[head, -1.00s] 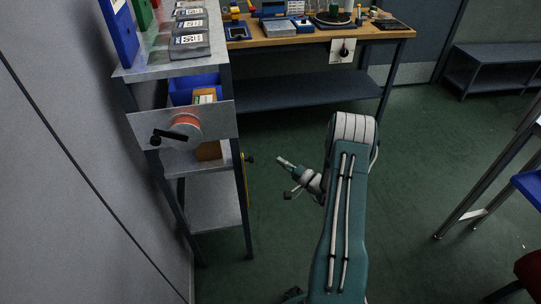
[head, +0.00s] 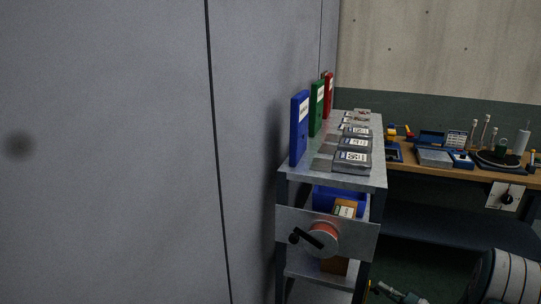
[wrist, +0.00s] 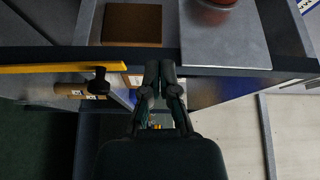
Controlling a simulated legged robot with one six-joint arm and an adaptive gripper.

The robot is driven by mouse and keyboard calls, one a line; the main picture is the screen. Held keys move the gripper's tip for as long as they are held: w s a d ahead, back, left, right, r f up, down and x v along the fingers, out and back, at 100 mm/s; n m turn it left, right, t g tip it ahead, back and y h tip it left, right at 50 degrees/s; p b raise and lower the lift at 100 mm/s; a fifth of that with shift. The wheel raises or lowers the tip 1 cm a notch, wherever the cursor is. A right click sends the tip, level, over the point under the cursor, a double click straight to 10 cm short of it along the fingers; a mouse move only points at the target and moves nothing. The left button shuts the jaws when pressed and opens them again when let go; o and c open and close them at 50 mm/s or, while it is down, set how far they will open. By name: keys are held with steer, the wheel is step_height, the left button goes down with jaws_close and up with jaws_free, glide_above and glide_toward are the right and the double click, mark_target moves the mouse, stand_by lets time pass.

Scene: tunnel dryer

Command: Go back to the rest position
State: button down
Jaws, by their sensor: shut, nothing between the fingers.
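My gripper (head: 382,290) shows at the bottom right of the head view, beside the metal shelf unit (head: 287,185), with its tips pointing up and left. Part of it and most of my arm are cut off by the lower frame edge. In the wrist view my gripper's fingers (wrist: 159,75) lie close together, shut, with nothing held between them. Its tips are near a dark shelf edge in that picture; I cannot tell whether they touch it.
Blue (head: 299,128), green (head: 317,108) and red (head: 328,93) binders stand on the shelf unit. A grey plate with a red drum (head: 324,238) and black crank fronts it. A large grey wall panel (head: 110,150) fills the left. A wooden workbench (head: 455,173) stands at right.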

steer(key=s+a+r+n+g+h, duration=0.1)
steer(key=s+a+r+n+g, duration=0.2)
steer(key=s+a+r+g, duration=0.5)
steer(key=s+a+r+n+g, duration=0.3)
steer(key=a+r, duration=0.2)
steer(key=a, duration=0.5)
steer(key=s+r+n+t+h, duration=0.1)
steer(key=s+r+h, duration=0.3)
steer(key=s, duration=0.4)
steer(key=s+r+n+t+h, duration=0.1)
steer(key=s+r+h, duration=0.2)
steer(key=s+h, duration=0.4)
steer(key=shift+s+d+r+t, duration=0.2)
steer(key=shift+s+r+t, duration=0.2)
steer(key=shift+s, duration=0.35)
